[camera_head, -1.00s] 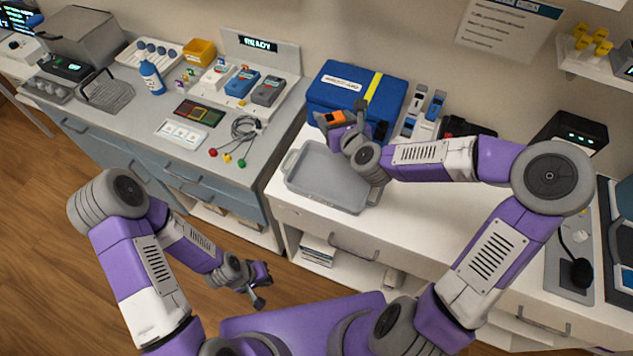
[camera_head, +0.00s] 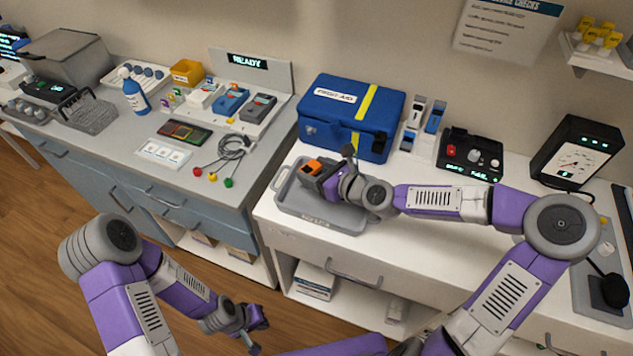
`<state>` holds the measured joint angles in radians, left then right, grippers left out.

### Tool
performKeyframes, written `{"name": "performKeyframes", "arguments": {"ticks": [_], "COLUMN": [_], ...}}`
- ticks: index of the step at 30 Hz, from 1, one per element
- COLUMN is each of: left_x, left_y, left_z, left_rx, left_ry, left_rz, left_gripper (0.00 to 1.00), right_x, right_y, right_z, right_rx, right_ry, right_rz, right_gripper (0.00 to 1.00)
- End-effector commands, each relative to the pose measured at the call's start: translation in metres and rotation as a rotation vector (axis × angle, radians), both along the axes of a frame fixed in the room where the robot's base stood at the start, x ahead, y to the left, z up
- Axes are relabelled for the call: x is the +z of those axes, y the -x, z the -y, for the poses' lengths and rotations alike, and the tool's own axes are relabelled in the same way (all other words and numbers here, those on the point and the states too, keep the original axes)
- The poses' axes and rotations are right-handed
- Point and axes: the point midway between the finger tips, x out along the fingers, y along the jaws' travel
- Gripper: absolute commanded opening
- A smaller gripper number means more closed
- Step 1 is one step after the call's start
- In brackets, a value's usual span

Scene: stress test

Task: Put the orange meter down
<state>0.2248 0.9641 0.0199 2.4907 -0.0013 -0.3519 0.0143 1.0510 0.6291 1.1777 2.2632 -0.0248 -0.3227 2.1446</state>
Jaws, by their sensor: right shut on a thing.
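The orange meter (camera_head: 312,167) is held by my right gripper (camera_head: 326,174) over the back left part of the grey tray (camera_head: 337,216). Only its orange top and part of its dark face show; my gripper hides the rest. I cannot tell whether it touches the tray floor. The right gripper is shut on it. My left gripper (camera_head: 252,327) hangs low in front of the cabinets, over the floor, with nothing seen in it. Its fingers look spread apart.
A blue first-aid case (camera_head: 343,122) stands right behind the tray. A black device with knobs (camera_head: 470,155) and a gauge box (camera_head: 574,153) stand to the right. The left counter holds a row of meters (camera_head: 231,101) in a stand and coiled leads (camera_head: 229,150).

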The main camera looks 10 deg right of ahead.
Motion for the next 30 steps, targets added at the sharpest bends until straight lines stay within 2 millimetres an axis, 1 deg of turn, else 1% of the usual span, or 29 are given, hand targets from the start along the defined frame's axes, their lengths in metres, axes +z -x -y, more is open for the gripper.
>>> {"name": "performKeyframes", "arguments": {"ticks": [1,4,6,13,17,18,19,27,30], "left_x": [-0.009,-0.016,-0.016,-0.014,-0.016,-0.015,-0.015,-0.015,-0.013], "left_y": [0.0,0.0,0.0,0.0,0.0,0.0,0.0,0.0,0.0], "left_z": [0.0,0.0,0.0,0.0,0.0,0.0,0.0,0.0,0.0], "left_rx": [0.0,0.0,0.0,0.0,0.0,0.0,0.0,0.0,0.0], "left_ry": [0.0,0.0,0.0,0.0,0.0,0.0,0.0,0.0,0.0], "left_rz": [0.0,0.0,0.0,0.0,0.0,0.0,0.0,0.0,0.0], "left_gripper": [0.0,0.0,0.0,0.0,0.0,0.0,0.0,0.0,0.0], "right_x": [-0.015,-0.029,-0.032,-0.03,-0.034,-0.033,-0.033,-0.033,-0.028], "right_y": [0.0,0.0,0.0,0.0,0.0,0.0,0.0,0.0,0.0], "right_z": [0.0,0.0,0.0,0.0,0.0,0.0,0.0,0.0,0.0], "right_rx": [0.001,0.001,0.001,0.0,0.0,0.0,0.0,0.0,-0.001], "right_ry": [-0.001,-0.001,-0.001,0.0,0.0,0.0,0.0,0.001,0.002], "right_rz": [-0.003,-0.002,-0.001,0.0,-0.001,-0.001,-0.001,-0.001,0.0], "right_gripper": [0.28,0.28,0.28,0.28,0.28,0.69,0.73,0.73,0.73]}}
